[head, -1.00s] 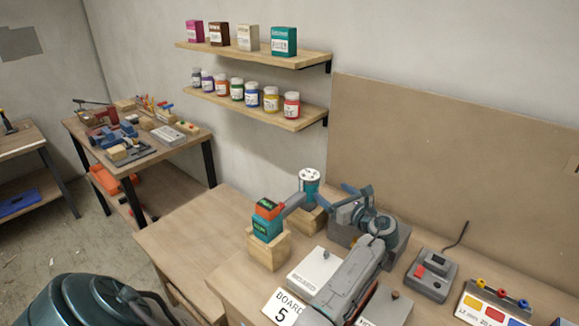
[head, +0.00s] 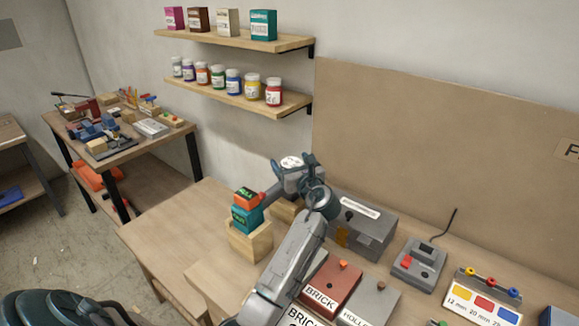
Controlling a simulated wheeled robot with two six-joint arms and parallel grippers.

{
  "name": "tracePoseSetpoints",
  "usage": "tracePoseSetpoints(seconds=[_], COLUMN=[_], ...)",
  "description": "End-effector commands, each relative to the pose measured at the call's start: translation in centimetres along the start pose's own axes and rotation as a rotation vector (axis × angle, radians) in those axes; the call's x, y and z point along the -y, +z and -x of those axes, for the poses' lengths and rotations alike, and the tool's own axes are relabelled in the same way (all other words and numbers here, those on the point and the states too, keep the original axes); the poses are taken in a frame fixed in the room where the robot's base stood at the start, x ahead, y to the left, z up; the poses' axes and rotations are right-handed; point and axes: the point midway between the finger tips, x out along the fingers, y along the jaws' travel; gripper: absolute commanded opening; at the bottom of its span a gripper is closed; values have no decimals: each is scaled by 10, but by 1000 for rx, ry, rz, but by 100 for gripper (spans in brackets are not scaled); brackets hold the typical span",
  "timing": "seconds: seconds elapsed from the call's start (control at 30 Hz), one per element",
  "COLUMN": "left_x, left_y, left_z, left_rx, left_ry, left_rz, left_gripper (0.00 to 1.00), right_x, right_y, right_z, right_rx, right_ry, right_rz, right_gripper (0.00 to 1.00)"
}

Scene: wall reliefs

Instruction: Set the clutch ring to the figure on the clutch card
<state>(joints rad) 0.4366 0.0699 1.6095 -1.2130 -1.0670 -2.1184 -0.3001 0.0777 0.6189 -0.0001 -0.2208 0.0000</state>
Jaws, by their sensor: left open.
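A teal and orange block (head: 247,211) stands in a wooden holder (head: 249,242), and a grey-blue part (head: 271,194) runs from it towards an upright cylinder. Its pale, dark-dotted top (head: 290,162), likely the ring, shows between my fingers; the rest of the cylinder is largely hidden. My left gripper (head: 291,167) is open, its fingers around that top; I cannot tell whether they touch it. My right gripper is not in view.
A grey case (head: 365,228) stands close right of my gripper. A red BRICK box (head: 333,284) and a grey HOLLOW box (head: 372,300) lie in front. A grey device with a cable (head: 419,262) and a coloured panel (head: 480,298) are further right. Bare table lies left.

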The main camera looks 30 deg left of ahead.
Motion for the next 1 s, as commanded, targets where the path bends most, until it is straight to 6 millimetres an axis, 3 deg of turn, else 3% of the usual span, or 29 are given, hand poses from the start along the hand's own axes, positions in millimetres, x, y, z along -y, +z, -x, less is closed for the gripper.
tracePoseSetpoints(seconds=[0.13, 0.43, 0.67, 1.0], left_x=[0, 0, 0, 0], left_y=[0, 0, 0, 1], left_z=[-11, -14, -13, -13], left_rx=[1, -1, -1, -2], left_ry=[1, 0, 0, 46], left_rz=[1, 1, 1, 1], left_gripper=[81, 81, 38, 36], right_x=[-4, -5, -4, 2], right_y=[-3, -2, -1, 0], right_z=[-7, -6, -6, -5], right_rx=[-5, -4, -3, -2], right_ry=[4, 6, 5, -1], right_rz=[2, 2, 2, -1], right_gripper=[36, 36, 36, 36])
